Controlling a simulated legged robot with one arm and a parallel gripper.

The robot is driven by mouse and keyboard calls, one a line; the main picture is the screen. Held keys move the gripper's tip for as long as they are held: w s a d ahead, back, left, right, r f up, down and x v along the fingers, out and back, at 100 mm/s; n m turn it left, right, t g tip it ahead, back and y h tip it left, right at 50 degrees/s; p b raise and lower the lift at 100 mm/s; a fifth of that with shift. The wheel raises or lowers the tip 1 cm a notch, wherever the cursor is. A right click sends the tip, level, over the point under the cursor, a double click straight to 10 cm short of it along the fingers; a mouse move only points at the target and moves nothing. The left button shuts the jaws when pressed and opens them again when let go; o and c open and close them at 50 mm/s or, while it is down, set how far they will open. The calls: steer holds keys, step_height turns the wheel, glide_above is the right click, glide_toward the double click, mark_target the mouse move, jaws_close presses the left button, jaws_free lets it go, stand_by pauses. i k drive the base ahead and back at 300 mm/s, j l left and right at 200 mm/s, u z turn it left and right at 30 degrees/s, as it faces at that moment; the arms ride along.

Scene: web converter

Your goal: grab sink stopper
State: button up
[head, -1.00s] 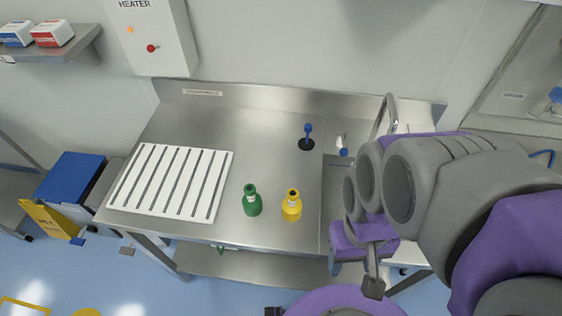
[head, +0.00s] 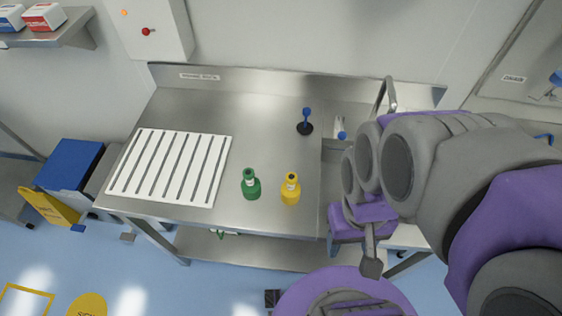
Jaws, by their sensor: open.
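The sink stopper (head: 305,127), a black disc with an upright blue knob, stands on the steel counter (head: 250,112) near its back right, just left of the sink. My gripper (head: 368,248) hangs at the lower right, in front of the counter's right part. It is open and empty, well below and to the right of the stopper in the picture, and apart from it. My arm hides much of the sink area.
A green bottle (head: 250,184) and a yellow bottle (head: 291,188) stand near the counter's front edge. A white slotted rack (head: 170,166) lies on the left. A curved faucet (head: 388,92) rises behind my arm. The counter's middle is clear.

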mark_target(304, 128)
steer(key=j+z, duration=0.3)
steer(key=j, duration=0.2)
steer(key=j+z, duration=0.25)
steer(key=j, duration=0.3)
steer(key=k+j+z, duration=0.1)
steer(key=j+z, duration=0.2)
steer(key=j, duration=0.2)
steer(key=k+j+z, duration=0.1)
steer(key=j+z, duration=0.2)
steer(key=j, duration=0.2)
